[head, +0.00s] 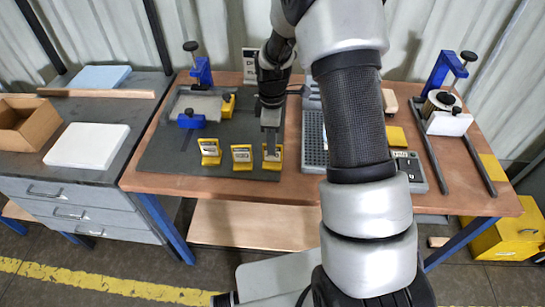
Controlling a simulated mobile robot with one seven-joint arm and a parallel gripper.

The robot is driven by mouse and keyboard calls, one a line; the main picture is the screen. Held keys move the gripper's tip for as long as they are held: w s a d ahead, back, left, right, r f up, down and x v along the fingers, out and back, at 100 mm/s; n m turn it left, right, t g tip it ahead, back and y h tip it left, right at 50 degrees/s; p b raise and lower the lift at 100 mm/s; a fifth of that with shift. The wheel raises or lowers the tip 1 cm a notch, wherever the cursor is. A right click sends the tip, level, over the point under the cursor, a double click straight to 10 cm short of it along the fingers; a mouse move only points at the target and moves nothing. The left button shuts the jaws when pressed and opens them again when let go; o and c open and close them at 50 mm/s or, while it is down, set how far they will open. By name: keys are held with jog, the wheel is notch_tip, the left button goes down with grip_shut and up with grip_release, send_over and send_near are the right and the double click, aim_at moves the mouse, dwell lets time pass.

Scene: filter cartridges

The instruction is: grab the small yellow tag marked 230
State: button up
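Three small yellow tags with pale faces and dark print stand in a row near the front of a dark grey mat (160,158) on the workbench: a left tag (210,156), a middle tag (242,163) and a right tag (273,163). The print is too small to read, so I cannot tell which is marked 230. My gripper (271,146) points down at the right tag and overlaps its upper part. I cannot tell whether it touches the tag or whether its fingers are open or shut.
A blue clamp fixture (201,73) stands behind the tags. A grey perforated tray (314,135) lies right of the mat, partly behind my arm. A second blue fixture (440,75) with rails is at far right. A cardboard box (28,124) and white block (88,146) sit left.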

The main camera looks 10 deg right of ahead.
jog(key=shift+f, duration=1.4)
grip_shut()
